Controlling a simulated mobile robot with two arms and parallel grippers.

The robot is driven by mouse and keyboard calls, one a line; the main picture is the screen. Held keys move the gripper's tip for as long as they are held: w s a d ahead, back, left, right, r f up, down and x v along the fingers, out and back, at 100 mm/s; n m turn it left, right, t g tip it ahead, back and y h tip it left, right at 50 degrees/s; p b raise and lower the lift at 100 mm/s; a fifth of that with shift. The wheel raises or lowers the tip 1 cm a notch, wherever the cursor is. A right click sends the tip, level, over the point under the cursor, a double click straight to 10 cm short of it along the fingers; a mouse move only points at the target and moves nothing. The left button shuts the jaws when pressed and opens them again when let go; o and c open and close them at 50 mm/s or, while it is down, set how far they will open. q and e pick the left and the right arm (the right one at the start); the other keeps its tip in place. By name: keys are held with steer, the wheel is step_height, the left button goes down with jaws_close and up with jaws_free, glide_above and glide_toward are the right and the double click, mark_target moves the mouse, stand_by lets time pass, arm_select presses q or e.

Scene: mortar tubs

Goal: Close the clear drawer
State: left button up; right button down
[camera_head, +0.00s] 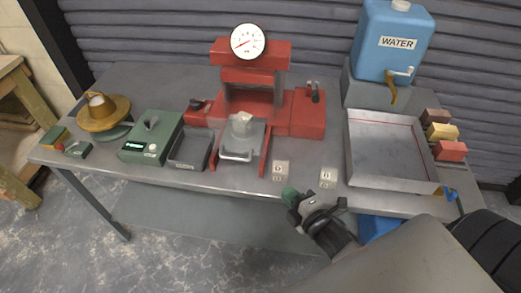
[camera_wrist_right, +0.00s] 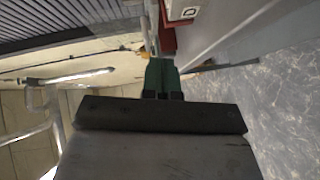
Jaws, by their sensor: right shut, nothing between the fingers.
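The clear drawer (camera_head: 237,154) is a see-through tray between two red rails at the front of the red press (camera_head: 305,115). It sticks out toward the table's front edge, and a pale lump sits at its back. My right gripper (camera_head: 290,194) has green fingertips. It is shut and empty in front of the table edge, to the right of and nearer than the drawer, apart from it. The shut green fingers (camera_wrist_right: 162,75) also show in the right wrist view, where the drawer cannot be made out clearly. My left gripper is not in view.
Two pale lettered cubes (camera_head: 281,170) (camera_head: 327,176) stand at the table's front edge, right of the drawer. A dark open tray (camera_head: 190,163) and a green scale (camera_head: 151,147) lie left. A metal tray (camera_head: 433,187) and blue water tank (camera_head: 393,62) are right.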

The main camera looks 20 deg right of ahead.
step_height(320, 180, up, 4)
steer(key=n+t+y, duration=0.1)
steer(key=n, duration=0.2)
steer(key=p, duration=0.3)
glide_toward(260, 143)
steer(key=w+a, duration=0.3)
steer(key=w, duration=0.1)
steer(key=w+d+p, duration=0.1)
steer(key=shift+w+d+f+t, duration=0.15)
steer(key=shift+w+f+t, duration=0.15)
steer(key=shift+w, duration=0.05)
steer(key=shift+w+d+f, duration=0.1)
steer(key=shift+w+d, duration=0.2)
steer(key=shift+w, duration=0.05)
